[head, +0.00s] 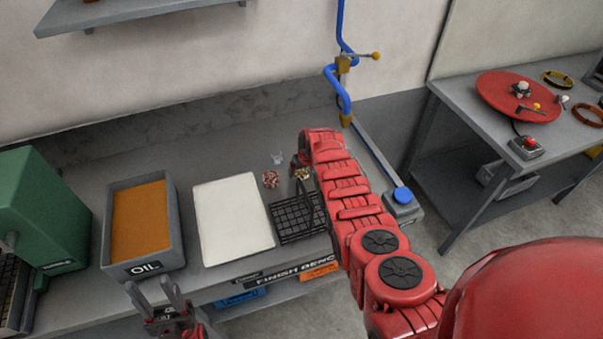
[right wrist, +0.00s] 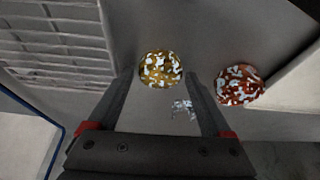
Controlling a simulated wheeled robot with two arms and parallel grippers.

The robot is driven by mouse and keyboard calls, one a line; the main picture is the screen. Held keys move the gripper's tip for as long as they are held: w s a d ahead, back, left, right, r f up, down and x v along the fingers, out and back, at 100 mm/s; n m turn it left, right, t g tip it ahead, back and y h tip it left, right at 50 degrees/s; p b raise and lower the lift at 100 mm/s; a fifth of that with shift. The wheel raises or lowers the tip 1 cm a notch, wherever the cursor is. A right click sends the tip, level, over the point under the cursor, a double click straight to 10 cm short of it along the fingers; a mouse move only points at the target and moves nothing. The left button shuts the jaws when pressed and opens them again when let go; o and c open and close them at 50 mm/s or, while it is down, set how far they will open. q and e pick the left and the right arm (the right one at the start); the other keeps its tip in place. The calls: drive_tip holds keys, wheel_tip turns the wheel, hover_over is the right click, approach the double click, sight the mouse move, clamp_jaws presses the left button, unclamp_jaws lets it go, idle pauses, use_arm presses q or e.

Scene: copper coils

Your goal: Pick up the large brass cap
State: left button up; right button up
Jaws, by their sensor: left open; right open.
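A brass-coloured domed cap (right wrist: 161,68) with white specks lies on the grey bench. In the right wrist view it appears between the two fingertips of my right gripper (right wrist: 160,78), which is open with nothing clamped. In the head view the cap (head: 303,174) is partly hidden by my right gripper (head: 299,168), close above it. A red speckled cap (right wrist: 240,85) lies to its right in the right wrist view, and it also shows in the head view (head: 270,179). My left gripper (head: 158,294) is open and empty at the bench's front edge.
A black wire basket (head: 292,220) stands just in front of the caps. A white mat (head: 232,220) and an oil tray (head: 175,235) lie to the left. A small clear item (head: 277,157) sits behind the red cap. A blue-piped fixture (head: 344,70) stands behind.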

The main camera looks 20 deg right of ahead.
drive_tip(key=c, duration=1.2)
drive_tip(key=shift+o, duration=0.2)
drive_tip(key=shift+r, duration=0.15)
